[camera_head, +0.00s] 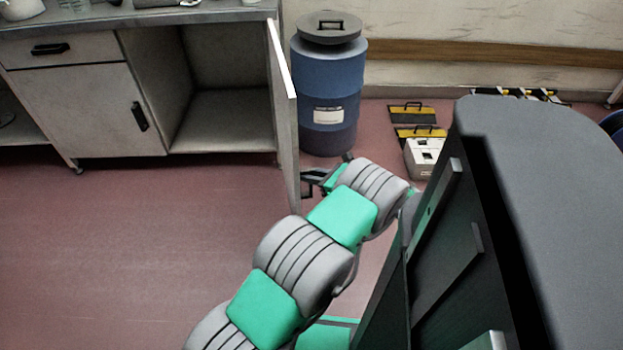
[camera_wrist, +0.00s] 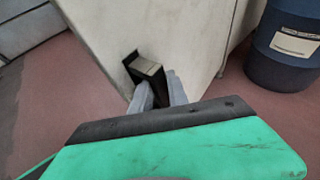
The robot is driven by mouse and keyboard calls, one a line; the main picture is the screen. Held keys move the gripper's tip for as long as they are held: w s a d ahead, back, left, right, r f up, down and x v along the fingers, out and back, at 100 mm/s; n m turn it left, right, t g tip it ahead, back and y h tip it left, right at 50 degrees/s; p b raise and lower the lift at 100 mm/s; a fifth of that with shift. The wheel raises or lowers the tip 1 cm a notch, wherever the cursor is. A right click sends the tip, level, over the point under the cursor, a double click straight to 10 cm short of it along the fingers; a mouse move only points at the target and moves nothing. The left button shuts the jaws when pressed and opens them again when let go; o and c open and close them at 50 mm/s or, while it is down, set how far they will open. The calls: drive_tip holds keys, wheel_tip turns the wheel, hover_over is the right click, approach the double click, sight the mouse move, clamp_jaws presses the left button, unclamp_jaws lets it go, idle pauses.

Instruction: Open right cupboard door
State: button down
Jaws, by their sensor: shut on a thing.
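The right cupboard door (camera_head: 284,110) stands wide open, swung out from the grey cabinet and seen nearly edge-on in the head view. Its pale outer face (camera_wrist: 110,45) fills much of the wrist view. My gripper (camera_head: 312,181) is at the lower free end of the door, on its right side. In the wrist view my gripper's grey fingers (camera_wrist: 158,92) are shut around the door's black handle (camera_wrist: 148,66). Part of the handle is hidden by the fingers. The open compartment (camera_head: 225,122) looks empty.
A blue barrel (camera_head: 328,85) with a grey lid stands just right of the open door. The left cupboard door (camera_head: 82,112) and the drawer (camera_head: 60,50) above it are shut. Toolboxes (camera_head: 422,155) lie by the wall. The red floor (camera_head: 130,240) before the cabinet is clear.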

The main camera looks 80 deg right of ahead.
drive_tip(key=shift+w+a, duration=0.1)
drive_tip(key=shift+w, duration=0.1)
drive_tip(key=c, duration=1.3)
unclamp_jaws()
drive_tip(key=p+v, duration=0.1)
drive_tip(key=v, duration=0.6)
drive_tip(key=shift+s+a+r+p, duration=0.1)
drive_tip(key=shift+s+r+p, duration=0.05)
drive_tip(key=shift+s+p, duration=0.2)
